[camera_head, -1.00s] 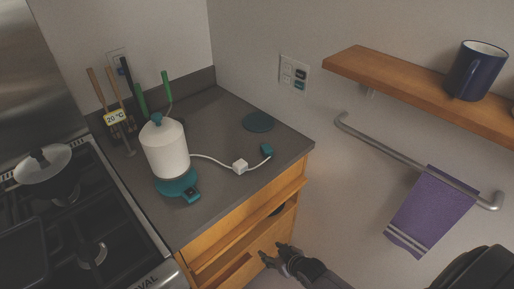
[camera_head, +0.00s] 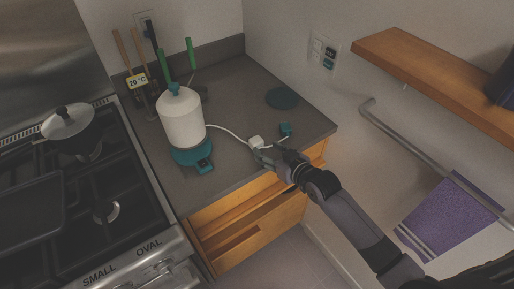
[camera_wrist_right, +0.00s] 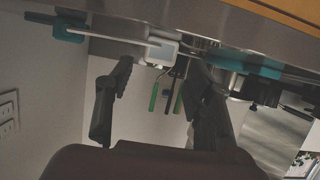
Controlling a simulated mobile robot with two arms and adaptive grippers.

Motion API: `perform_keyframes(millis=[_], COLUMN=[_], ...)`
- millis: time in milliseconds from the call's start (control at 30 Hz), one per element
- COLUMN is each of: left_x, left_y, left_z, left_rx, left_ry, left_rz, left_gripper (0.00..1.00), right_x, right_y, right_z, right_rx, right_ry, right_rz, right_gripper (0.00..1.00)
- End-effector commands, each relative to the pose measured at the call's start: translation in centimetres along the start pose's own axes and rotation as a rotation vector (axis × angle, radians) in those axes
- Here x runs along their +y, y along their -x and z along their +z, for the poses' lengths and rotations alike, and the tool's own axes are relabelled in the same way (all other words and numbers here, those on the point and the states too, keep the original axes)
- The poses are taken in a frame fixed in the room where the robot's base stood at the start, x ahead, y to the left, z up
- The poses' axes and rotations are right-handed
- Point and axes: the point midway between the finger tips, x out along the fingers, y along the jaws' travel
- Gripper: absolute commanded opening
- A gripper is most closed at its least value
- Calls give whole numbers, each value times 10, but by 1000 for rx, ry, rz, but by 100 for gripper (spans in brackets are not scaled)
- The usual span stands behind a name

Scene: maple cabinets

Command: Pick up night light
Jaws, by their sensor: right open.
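A small white block (camera_head: 256,142), which looks like the night light, sits near the front edge of the grey counter (camera_head: 235,85). A white cord runs past or into it; I cannot tell which. My right gripper (camera_head: 268,153) is at the counter's front edge, close to the block. In the right wrist view the picture is upside down, and the white block (camera_wrist_right: 163,48) shows between the open fingers of my right gripper (camera_wrist_right: 162,64), beyond their tips. No grip on it shows. My left gripper is out of view.
A white kettle (camera_head: 182,122) stands on a teal base (camera_head: 192,153) left of the block. A teal plug (camera_head: 286,129) lies to its right, a teal disc (camera_head: 282,98) behind. A utensil holder, stove (camera_head: 85,190), drawers (camera_head: 250,235) and towel rail (camera_head: 420,147) surround the counter.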

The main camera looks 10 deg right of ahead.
Motion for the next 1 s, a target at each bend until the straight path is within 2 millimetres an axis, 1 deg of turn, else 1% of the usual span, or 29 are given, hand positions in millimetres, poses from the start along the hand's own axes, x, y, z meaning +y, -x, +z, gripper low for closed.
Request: perform_keyframes(millis=[33, 100, 167, 300, 400, 767, 1000], left_x=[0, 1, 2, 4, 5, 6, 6], left_y=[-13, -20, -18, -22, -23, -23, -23], left_z=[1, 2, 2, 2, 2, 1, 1], left_rx=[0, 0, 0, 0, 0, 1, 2], left_ry=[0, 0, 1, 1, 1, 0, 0], left_rz=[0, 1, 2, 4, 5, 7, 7], left_gripper=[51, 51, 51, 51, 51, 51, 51], right_x=[0, 0, 0, 0, 0, 0, 0], right_y=[-10, -20, -26, -38, -43, -46, -46], right_z=[5, 4, 1, 1, 0, 0, 0], right_rx=[3, 3, 2, 0, 0, -1, -1], right_ry=[0, -1, 0, -1, -1, -1, -1], right_rz=[0, -1, 0, -1, 0, 0, 0], right_gripper=[48, 48, 48, 48, 48, 48, 40])
